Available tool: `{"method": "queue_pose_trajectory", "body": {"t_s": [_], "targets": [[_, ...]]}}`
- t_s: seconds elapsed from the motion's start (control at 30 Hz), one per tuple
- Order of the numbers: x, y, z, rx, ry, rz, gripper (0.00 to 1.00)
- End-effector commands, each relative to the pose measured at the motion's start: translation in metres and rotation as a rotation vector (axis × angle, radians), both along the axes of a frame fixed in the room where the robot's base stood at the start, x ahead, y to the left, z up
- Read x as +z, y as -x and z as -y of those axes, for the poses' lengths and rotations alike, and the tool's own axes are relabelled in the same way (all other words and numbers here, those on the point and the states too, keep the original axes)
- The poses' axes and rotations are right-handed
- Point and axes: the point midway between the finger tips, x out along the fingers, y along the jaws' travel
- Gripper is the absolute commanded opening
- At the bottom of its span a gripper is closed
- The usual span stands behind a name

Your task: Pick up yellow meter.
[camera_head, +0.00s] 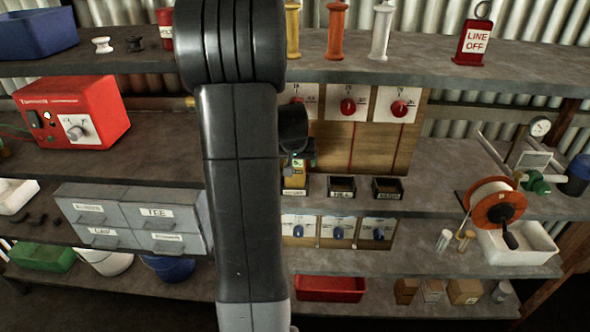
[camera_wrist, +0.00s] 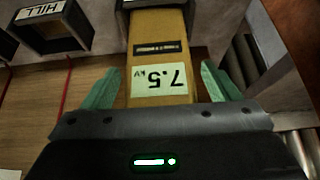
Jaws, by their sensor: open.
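The yellow meter (camera_wrist: 160,30) shows in the wrist view as an upright block with a dark slot and a pale label reading 7.5 kV, upside down. It stands in a small black holder (camera_wrist: 125,5) on the middle shelf. My gripper (camera_wrist: 160,86) is open, with one green finger on each side of the meter and a visible gap at both sides. In the head view the meter (camera_head: 294,182) is partly hidden by my arm and gripper (camera_head: 303,160).
Two more black holders, one labelled HILL (camera_head: 342,187) and another (camera_head: 387,188), stand to the right of the meter. A wooden panel with red knobs (camera_head: 348,107) rises behind. The upper shelf (camera_head: 400,68) overhangs.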

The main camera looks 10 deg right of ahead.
Motion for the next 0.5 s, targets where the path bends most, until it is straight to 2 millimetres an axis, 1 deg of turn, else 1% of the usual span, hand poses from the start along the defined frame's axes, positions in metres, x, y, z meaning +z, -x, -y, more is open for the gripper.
{"method": "queue_pose_trajectory", "body": {"t_s": [0.07, 0.1, 0.17, 0.3, 0.37, 0.5], "targets": [[0.0002, 0.0, 0.0, 0.0, 0.0, 0.0, 0.82], [0.0002, 0.0, 0.0, 0.0, 0.0, 0.0, 0.74], [0.0002, 0.0, 0.0, 0.0, 0.0, 0.0, 0.62], [0.0003, 0.0001, 0.0, 0.0, 0.0, 0.0, 0.35], [0.0006, -0.0001, -0.0001, 0.0, 0.0, 0.001, 0.25], [0.0007, -0.0001, -0.0001, 0.0, 0.0, 0.001, 0.24]]}}
